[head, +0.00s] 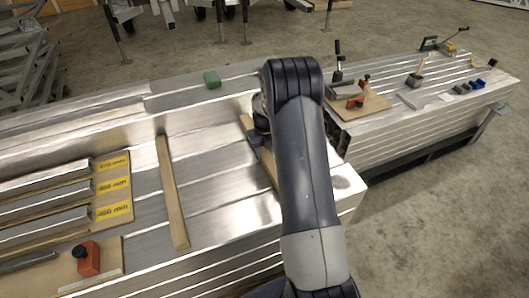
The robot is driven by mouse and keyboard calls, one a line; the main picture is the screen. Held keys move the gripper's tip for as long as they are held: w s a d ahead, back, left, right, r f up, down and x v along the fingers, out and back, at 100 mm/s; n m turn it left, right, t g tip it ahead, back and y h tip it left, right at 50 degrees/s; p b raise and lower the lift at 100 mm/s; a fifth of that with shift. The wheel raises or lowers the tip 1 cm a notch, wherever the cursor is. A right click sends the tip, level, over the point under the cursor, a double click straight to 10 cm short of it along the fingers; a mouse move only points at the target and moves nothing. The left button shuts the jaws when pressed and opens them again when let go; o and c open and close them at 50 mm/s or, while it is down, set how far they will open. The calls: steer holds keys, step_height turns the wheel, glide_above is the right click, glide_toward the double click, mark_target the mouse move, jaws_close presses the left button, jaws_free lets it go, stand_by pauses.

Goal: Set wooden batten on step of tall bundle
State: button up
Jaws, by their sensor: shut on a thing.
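My gripper (257,141) is partly hidden behind my dark arm, over the right end of the large aluminium bundle (213,150). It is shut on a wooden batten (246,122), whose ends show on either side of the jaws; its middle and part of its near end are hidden. I cannot tell whether this batten touches the metal. A second wooden batten (173,195) lies across the bundle to the left, apart from my gripper. The bundle has a raised strip along its back edge and a wide bright surface in front of it.
Another bundle (420,120) at right carries a wooden board (357,107), clamps and small blocks.

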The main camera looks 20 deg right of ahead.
mark_target(265, 151)
steer(key=shift+f, duration=0.2)
steer(key=o, duration=1.2)
steer(key=shift+o, duration=0.2)
steer(key=shift+r, duration=0.15)
step_height(265, 151, up, 12)
steer(key=shift+p, duration=0.4)
